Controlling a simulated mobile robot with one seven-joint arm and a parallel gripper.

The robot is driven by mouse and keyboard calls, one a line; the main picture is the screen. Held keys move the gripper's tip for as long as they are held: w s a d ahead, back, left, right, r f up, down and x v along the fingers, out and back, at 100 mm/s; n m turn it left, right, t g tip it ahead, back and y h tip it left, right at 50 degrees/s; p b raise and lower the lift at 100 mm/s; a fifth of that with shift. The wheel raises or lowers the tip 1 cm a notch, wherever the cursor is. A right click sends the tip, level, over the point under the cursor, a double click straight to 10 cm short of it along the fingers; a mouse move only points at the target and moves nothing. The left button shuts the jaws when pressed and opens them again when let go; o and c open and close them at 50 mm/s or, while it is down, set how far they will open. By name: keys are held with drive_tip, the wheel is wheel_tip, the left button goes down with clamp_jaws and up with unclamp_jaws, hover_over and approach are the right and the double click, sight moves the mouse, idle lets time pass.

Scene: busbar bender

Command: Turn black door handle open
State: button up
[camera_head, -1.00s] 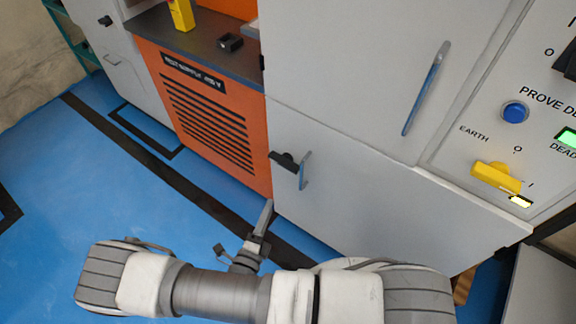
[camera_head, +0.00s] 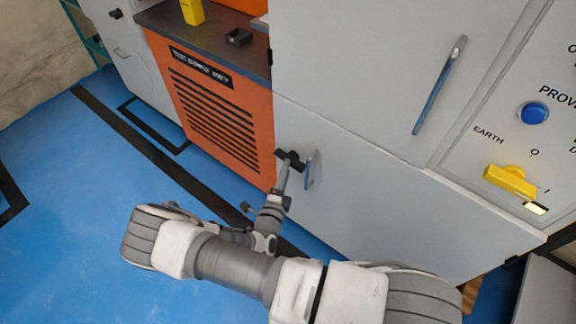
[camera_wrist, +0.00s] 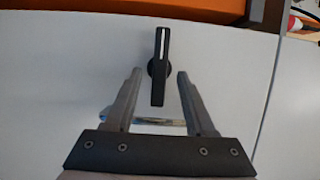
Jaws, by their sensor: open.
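The black door handle (camera_head: 291,158) is on the lower grey door (camera_head: 390,200), near its upper left corner. In the wrist view the black handle (camera_wrist: 159,62) is a bar with a white line, lying lengthwise between my two fingers. My gripper (camera_head: 283,180) reaches up to it from below in the head view. In the wrist view my gripper (camera_wrist: 160,76) is open, with one finger on each side of the handle and visible gaps to both. The handle's lower end lies between the fingertips. How deep the fingers reach is hard to tell.
A blue-grey pull handle (camera_head: 312,170) stands just right of the black handle; part of it shows between my fingers (camera_wrist: 158,122). An orange vented panel (camera_head: 215,110) adjoins on the left. A longer pull handle (camera_head: 440,85) is on the door above. Blue floor lies open at left.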

sight(296, 154)
drive_tip(key=shift+x, duration=1.55)
drive_tip(key=shift+c, duration=0.2)
clamp_jaws()
